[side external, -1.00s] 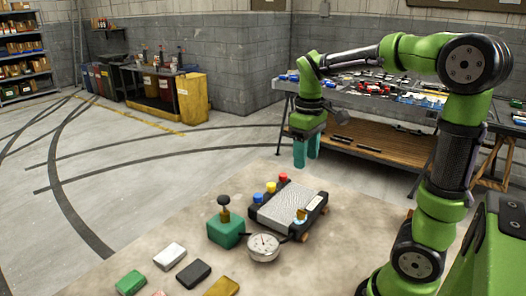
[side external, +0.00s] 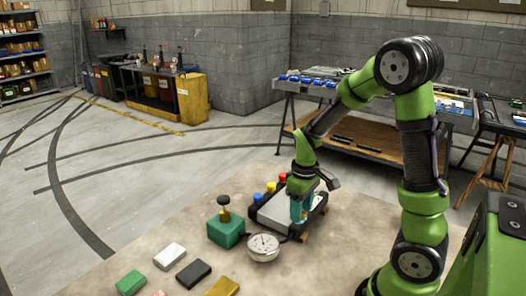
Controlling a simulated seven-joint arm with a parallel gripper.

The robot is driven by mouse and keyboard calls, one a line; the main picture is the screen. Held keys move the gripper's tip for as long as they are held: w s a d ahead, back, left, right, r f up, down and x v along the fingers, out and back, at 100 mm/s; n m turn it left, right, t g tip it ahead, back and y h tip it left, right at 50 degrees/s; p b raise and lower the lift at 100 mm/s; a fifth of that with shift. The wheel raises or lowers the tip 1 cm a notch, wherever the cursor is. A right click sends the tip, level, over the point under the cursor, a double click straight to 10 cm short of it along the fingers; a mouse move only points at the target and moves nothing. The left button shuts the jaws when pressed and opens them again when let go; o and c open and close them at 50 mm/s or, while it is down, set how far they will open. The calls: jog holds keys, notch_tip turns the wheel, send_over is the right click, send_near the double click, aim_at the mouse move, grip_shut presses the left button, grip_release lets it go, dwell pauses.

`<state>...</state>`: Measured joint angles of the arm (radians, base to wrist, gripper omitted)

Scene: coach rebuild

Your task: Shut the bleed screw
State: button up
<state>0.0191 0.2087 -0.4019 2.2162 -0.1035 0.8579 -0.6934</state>
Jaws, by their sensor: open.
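A grey ribbed unit (side external: 270,212) with dark end pieces lies on the work surface, with blue (side external: 257,197), yellow (side external: 271,187) and red (side external: 283,177) caps along its far left edge. My gripper (side external: 300,218) points down at the unit's near right end, its teal fingers at the small brass fitting there. The fingers mostly hide that fitting, which may be the bleed screw. I cannot tell whether they touch it. The gripper is open.
A teal block (side external: 226,232) with a brass stem and black knob stands left of the unit. A round dial gauge (side external: 263,248) sits in front of it. White (side external: 169,256), black (side external: 194,274), green (side external: 131,283) and yellow (side external: 222,287) blocks lie nearer the front left.

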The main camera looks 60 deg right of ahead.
jog(key=shift+f, duration=0.1)
grip_shut()
dwell(0.3)
jog(key=shift+m, duration=0.3)
jog(key=m, duration=0.3)
jog(key=shift+m, duration=0.3)
jog(key=m, duration=0.4)
jog(key=shift+m, duration=0.3)
jog(key=m, duration=0.4)
jog(key=shift+m, duration=2.4)
